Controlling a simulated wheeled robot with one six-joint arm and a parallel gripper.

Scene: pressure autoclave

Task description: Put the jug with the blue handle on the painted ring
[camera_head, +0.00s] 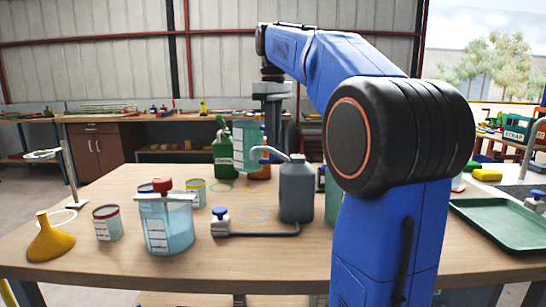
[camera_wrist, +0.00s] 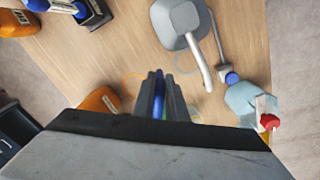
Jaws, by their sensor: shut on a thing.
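My gripper (camera_head: 270,90) is shut on the blue handle (camera_wrist: 158,106) of a jug. The jug's pale teal body (camera_head: 247,138) hangs below the gripper in the head view, apparently above the table, partly in front of the green container. Its body is mostly hidden in the wrist view. A thin blue painted ring (camera_head: 254,206) lies on the table left of the grey can and is empty. Other thin rings show: a green one (camera_head: 220,187) farther back and a pale one (camera_head: 62,210) at the far left.
A grey spouted can (camera_head: 297,195) stands right of the blue ring, with a blue-knobbed valve and pipe (camera_head: 221,222) in front. A red-topped clear jug (camera_head: 168,228), tins and a yellow funnel (camera_head: 50,240) stand left. A green tray (camera_head: 505,222) lies right.

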